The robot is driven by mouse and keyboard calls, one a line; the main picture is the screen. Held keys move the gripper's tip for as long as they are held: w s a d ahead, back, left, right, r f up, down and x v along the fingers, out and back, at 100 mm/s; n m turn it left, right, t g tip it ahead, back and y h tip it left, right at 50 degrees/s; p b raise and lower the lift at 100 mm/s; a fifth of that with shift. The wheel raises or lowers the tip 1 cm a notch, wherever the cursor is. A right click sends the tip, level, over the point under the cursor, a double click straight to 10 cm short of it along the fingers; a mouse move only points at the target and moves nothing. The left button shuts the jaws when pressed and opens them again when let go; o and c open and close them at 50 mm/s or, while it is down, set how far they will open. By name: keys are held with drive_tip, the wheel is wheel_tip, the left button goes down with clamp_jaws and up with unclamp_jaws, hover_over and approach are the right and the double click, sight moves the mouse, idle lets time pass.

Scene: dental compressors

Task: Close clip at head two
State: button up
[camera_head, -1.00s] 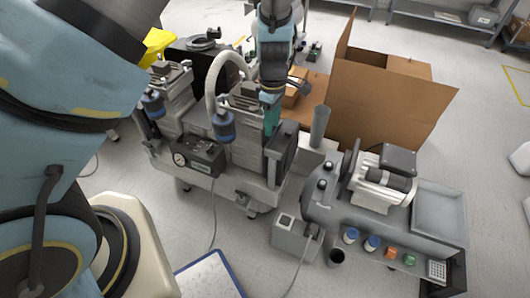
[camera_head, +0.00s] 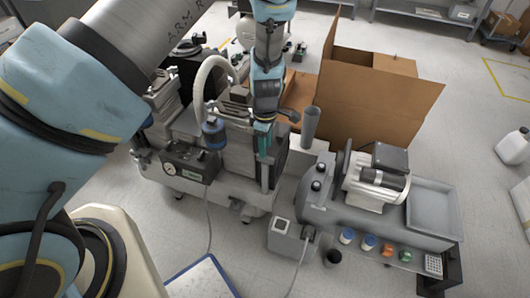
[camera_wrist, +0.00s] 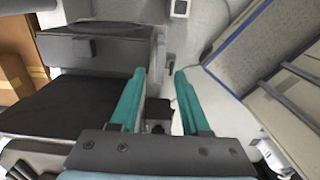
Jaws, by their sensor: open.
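The compressor unit (camera_head: 235,187) stands on a low wheeled frame left of centre in the head view, with finned grey heads, a blue-capped filter (camera_head: 213,134) and a pale curved hose. My gripper (camera_head: 264,155) points down at the right side of the nearer head, its teal fingers beside a dark panel. In the wrist view my gripper (camera_wrist: 159,74) is open, with a clear gap between the fingertips. A small dark fitting (camera_wrist: 157,112) shows between the fingers, low in the gap; I cannot tell whether it is the clip.
An upright grey tube (camera_head: 310,124) is close to my gripper. A large open cardboard box (camera_head: 375,100) stands behind. Floor is clear at the front right.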

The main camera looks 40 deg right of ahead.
drive_tip(key=shift+f, duration=1.95)
drive_tip(key=shift+c, duration=0.3)
clamp_jaws()
